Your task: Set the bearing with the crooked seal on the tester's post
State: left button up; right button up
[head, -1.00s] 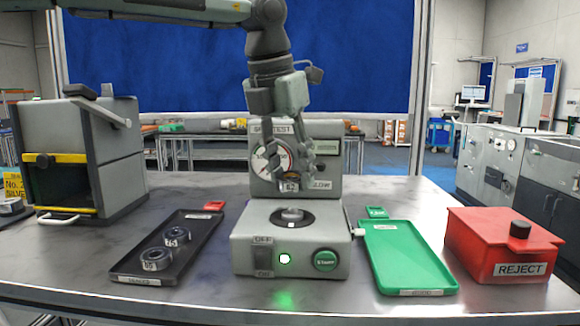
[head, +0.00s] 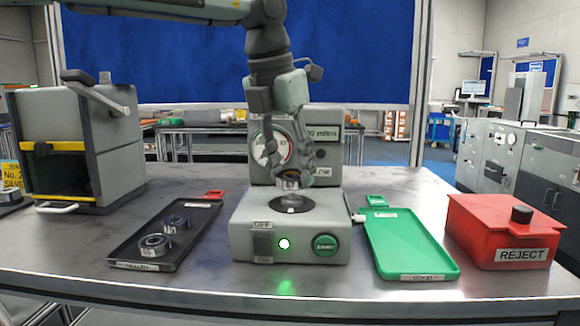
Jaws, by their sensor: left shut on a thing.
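The tester (head: 245,245) stands in the middle of the table with a dial, a green button and a lit light. My left gripper (head: 291,178) comes down from above in front of the dial. It is shut on a bearing (head: 291,184) marked with a number that looks like 67. The held bearing is just above the tester's round seat (head: 291,204); the post is hard to make out, and I cannot tell whether they touch. Two other bearings, the nearer (head: 155,245) and the farther (head: 175,224), lie in the black tray (head: 190,240). Their seals are too small to judge. My right gripper is not in view.
A green tray (head: 410,245) lies empty right of the tester. A red reject box (head: 505,232) stands at the far right. A grey machine with a yellow-edged opening (head: 75,145) stands at the left. Bare table lies between them.

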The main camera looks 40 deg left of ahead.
pick_arm(q)
jog(key=shift+r, duration=0.1)
jog(key=shift+f+b, duration=0.85)
jog(key=shift+f, duration=0.35)
dwell(1.0)
jog(key=o, duration=1.4)
jog(key=shift+o, duration=1.4)
notch_tip(320, 180, up, 6)
jog(key=p, duration=0.4)
jog(key=shift+f, duration=0.25)
jog(key=shift+r+p, duration=0.75)
jog(key=shift+r, duration=0.3)
